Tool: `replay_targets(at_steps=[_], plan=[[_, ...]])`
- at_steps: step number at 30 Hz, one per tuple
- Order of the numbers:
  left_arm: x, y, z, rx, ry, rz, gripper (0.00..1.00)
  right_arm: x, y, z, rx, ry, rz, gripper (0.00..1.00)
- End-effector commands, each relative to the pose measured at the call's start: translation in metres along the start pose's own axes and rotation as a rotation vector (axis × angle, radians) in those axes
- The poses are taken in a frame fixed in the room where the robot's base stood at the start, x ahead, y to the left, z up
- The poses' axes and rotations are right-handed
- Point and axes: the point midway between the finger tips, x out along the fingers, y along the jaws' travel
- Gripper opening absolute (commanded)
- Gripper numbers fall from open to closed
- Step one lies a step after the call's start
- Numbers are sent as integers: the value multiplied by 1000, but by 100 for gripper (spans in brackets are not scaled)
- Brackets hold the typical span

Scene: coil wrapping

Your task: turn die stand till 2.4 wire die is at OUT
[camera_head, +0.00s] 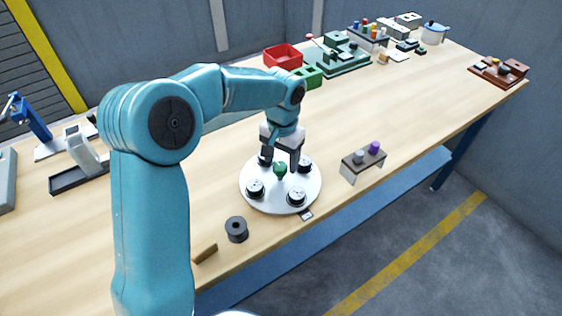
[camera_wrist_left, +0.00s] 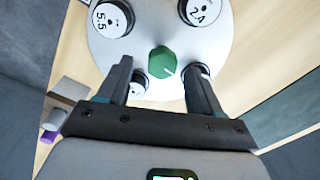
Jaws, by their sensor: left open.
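The die stand (camera_head: 266,205) is a round white turntable on the table, and its disc also fills the top of the left wrist view (camera_wrist_left: 152,28). Several dark-rimmed dies sit around its edge. One die (camera_wrist_left: 108,18) reads 5.5; another die (camera_wrist_left: 200,10) has a label I cannot read fully. A green knob (camera_head: 281,169) stands at the disc's centre. My left gripper (camera_head: 282,162) is open and points down, its fingers either side of the knob (camera_wrist_left: 162,61), with gaps visible. A small tag (camera_head: 306,215) lies at the disc's front edge; its writing is unreadable.
A black spool (camera_head: 236,229) and a small brown block (camera_head: 205,253) are near the front edge. A small stand with grey and purple pegs (camera_head: 364,161) is right of the disc. A red bin (camera_head: 283,57) and green fixtures are behind. The table's right middle is clear.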

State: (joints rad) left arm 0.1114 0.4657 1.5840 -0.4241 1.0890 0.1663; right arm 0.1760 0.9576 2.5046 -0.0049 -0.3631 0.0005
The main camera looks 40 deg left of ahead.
Motion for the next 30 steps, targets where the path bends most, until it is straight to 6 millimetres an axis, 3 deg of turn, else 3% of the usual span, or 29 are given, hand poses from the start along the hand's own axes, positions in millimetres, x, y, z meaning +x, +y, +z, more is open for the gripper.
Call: replay_targets(at_steps=[6, 15, 21, 30], plan=[[21, -2, -2, 0, -1, -1, 65, -2, -1, 0, 0, 0, 0, 43], [24, -2, -3, 0, 0, -1, 65, -2, 0, 0, 0, 0, 0, 43], [24, -2, -4, 0, 0, -1, 0, -2, -1, 0, 0, 0, 0, 43], [24, -2, -4, -12, 2, -1, 0, 0, 0, 0, 0, 0, 0, 43]])
